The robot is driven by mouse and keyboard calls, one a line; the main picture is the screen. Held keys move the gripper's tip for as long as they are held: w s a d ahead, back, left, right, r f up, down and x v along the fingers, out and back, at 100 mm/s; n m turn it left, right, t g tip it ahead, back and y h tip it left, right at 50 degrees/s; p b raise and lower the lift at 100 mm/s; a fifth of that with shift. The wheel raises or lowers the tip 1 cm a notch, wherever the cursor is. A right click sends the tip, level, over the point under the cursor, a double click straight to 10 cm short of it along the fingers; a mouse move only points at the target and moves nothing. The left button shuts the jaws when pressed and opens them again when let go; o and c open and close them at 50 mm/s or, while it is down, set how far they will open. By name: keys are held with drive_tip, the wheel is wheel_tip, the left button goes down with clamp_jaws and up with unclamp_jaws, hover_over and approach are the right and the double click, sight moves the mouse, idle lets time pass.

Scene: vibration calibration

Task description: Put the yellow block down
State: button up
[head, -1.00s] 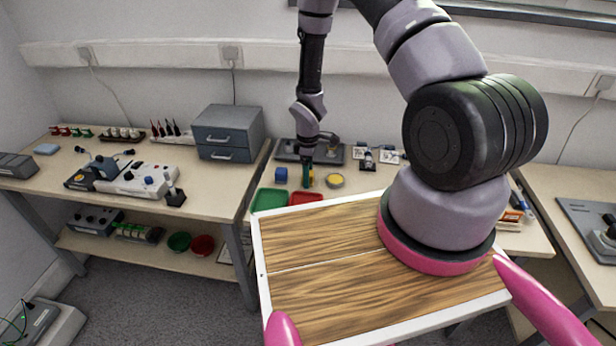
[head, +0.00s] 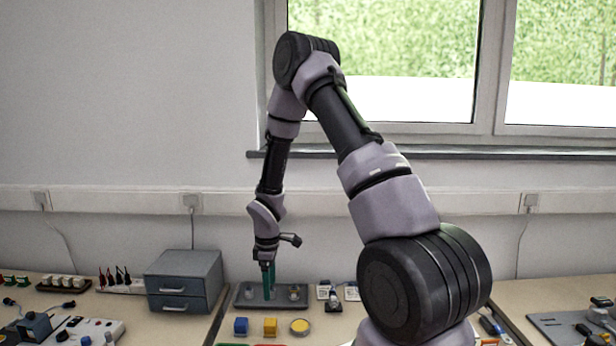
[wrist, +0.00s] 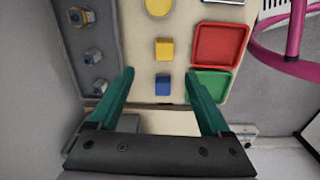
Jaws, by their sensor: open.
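The yellow block (head: 270,327) rests on the bench between the blue block (head: 241,326) and the yellow disc (head: 299,327). In the wrist view the yellow block (wrist: 164,49) lies beyond my fingertips, with nothing touching it. The blue block (wrist: 163,85) shows nearer, between the fingers in the picture. My gripper (head: 267,282) points down above the bench, clear of the blocks. Its green fingers (wrist: 159,74) are apart, with nothing held between them.
A red tray (wrist: 219,45) and a green tray (wrist: 210,84) sit beside the blocks. A grey fixture plate (wrist: 85,45) with metal fittings lies on the other side. A grey drawer cabinet (head: 183,282) stands left of my gripper.

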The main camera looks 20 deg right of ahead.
drive_tip(key=s+d+r+m+t, duration=0.2)
drive_tip(key=r+m, duration=0.2)
drive_tip(key=r, duration=0.9)
drive_tip(key=s+d+r+m+t, duration=0.1)
drive_tip(key=s+d+r+m, duration=0.2)
drive_tip(key=r, duration=1)
drive_tip(key=s+r+m+t+y, duration=0.2)
drive_tip(key=s+r+m+t, duration=0.2)
drive_tip(key=s+r+m, duration=0.6)
drive_tip(key=s+r, duration=0.6)
drive_tip(key=shift+s, duration=0.4)
drive_tip(key=shift+d, duration=0.15)
